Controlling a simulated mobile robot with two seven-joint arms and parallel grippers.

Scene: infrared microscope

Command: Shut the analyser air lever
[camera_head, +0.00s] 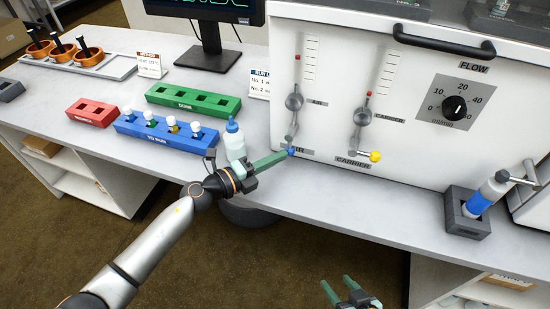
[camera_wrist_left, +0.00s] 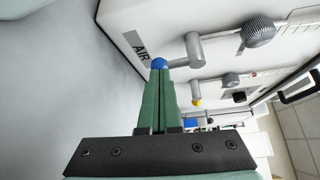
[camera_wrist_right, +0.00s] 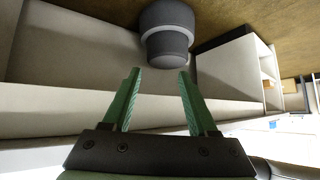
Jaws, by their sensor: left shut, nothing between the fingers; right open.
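The analyser's air lever has a blue knob (camera_head: 291,152) at its lower end, above the AIR label on the white front panel. In the left wrist view the blue knob (camera_wrist_left: 159,63) is at the tips of my left gripper (camera_wrist_left: 160,75), and its grey stem runs to the right. My left gripper (camera_head: 284,155) is shut with nothing between its fingers, its tips at or touching the knob; exact contact cannot be told. My right gripper (camera_head: 337,290) is open and empty, low in front of the bench; it also shows in the right wrist view (camera_wrist_right: 158,72).
The carrier lever with a yellow knob (camera_head: 375,156) is right of the air lever. A flow dial (camera_head: 455,107) is further right. A wash bottle (camera_head: 234,140) stands close behind my left gripper. A blue vial rack (camera_head: 160,137) and a green rack (camera_head: 193,102) are left.

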